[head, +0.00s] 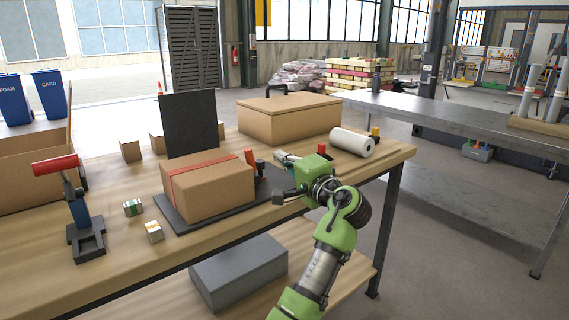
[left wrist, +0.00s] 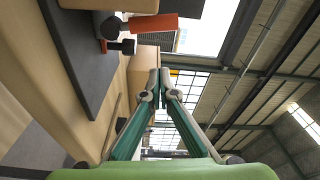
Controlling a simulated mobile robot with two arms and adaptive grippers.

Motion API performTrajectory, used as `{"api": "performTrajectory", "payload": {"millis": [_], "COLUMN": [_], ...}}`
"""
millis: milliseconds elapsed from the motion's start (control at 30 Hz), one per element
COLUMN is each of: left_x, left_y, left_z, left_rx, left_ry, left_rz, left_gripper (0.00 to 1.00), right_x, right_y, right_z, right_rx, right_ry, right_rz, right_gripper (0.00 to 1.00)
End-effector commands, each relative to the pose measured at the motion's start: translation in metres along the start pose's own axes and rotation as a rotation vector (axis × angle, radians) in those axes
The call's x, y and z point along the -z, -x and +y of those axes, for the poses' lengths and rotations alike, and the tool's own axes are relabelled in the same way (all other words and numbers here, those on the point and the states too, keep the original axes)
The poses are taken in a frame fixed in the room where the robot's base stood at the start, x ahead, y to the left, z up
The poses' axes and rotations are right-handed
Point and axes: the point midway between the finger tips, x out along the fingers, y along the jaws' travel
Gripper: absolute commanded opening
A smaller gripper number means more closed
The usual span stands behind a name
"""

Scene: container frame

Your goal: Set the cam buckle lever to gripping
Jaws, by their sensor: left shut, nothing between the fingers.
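A cardboard box (head: 208,190) with a red strap (head: 205,165) over its top sits on a dark grey plate (head: 181,222). The cam buckle lever (head: 249,156) is a short red-orange piece at the box's right side. In the left wrist view the lever (left wrist: 152,23) sticks out from dark buckle parts (left wrist: 110,27), pointing away from the table, so it looks raised. My left gripper (head: 283,156) is shut and empty, to the right of the lever and apart from it. Its fingers (left wrist: 159,78) also show in the left wrist view. My right gripper is not in view.
A larger cardboard box (head: 287,118) stands behind, with a white roll (head: 351,142) to its right. A black panel (head: 189,122) stands behind the strapped box. The right front tabletop is clear.

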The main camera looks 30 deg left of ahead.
Motion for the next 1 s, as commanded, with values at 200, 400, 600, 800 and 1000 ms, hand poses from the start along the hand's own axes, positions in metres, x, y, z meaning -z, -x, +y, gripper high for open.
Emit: {"api": "performTrajectory", "payload": {"millis": [200, 400, 600, 800, 1000], "left_x": [-0.001, -0.023, -0.035, -0.038, -0.038], "left_y": [-0.051, -0.042, -0.037, -0.036, -0.036], "left_z": [0.0, 0.001, 0.001, 0.001, 0.001], "left_rx": [0.001, -0.001, -0.001, -0.001, -0.001], "left_ry": [-0.001, 0.003, 0.003, 0.001, 0.002], "left_rz": [-0.004, 0.0, 0.001, 0.001, 0.001], "left_gripper": [0.0, 0.0, 0.0, 0.0, 0.0], "right_x": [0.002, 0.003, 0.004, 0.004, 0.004], "right_y": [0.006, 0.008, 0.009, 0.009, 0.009], "right_z": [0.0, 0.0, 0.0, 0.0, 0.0], "right_rx": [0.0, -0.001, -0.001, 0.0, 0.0], "right_ry": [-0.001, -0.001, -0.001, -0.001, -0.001], "right_rz": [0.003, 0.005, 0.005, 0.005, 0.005], "right_gripper": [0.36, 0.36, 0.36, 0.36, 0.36]}}
